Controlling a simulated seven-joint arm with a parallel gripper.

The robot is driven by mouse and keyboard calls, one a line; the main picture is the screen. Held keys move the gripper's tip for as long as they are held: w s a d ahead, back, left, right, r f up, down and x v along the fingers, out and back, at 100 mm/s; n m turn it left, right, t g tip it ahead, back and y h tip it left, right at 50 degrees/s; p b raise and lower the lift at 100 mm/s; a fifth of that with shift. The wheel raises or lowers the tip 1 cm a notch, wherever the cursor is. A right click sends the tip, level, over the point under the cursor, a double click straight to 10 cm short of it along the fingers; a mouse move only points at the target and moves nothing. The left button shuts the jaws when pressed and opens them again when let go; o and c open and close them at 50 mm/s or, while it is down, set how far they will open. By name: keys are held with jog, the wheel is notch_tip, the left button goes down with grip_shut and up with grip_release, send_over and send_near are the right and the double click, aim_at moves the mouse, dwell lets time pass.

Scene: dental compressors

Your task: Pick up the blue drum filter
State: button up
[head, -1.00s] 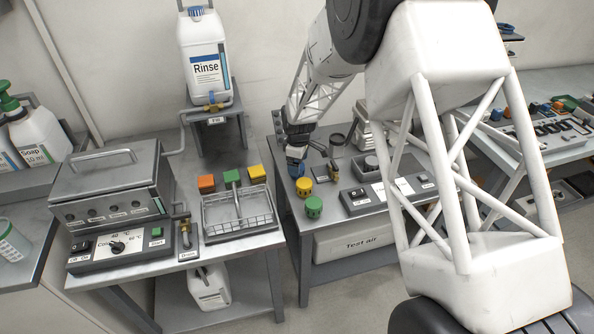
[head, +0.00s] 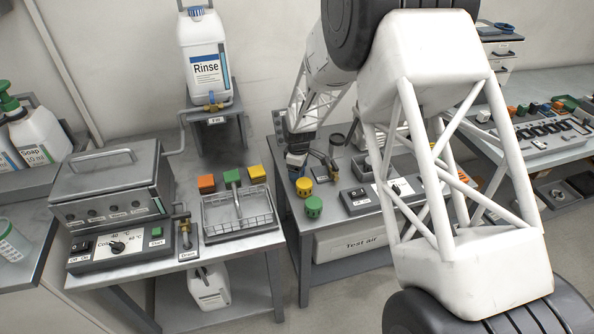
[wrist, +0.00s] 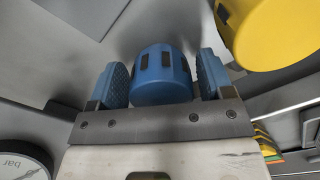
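The blue drum filter (wrist: 162,76) stands between the two blue-padded fingers of my gripper (wrist: 161,82) in the wrist view. A narrow gap shows on each side of it, so the fingers are open around it and do not visibly touch it. In the head view my gripper (head: 297,160) is low over the left part of the right-hand table, behind the yellow drum, and it mostly hides the blue drum there.
The yellow drum (head: 304,186) is close beside my gripper and shows large in the wrist view (wrist: 268,30). A green drum (head: 313,207) stands nearer the table's front. A switch panel (head: 355,201) is to the right. A gauge (wrist: 22,160) shows at lower left in the wrist view.

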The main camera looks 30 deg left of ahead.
jog(key=c, duration=0.8)
jog(key=shift+o, duration=0.2)
jog(key=shift+r, duration=0.15)
jog(key=shift+r, duration=4.9)
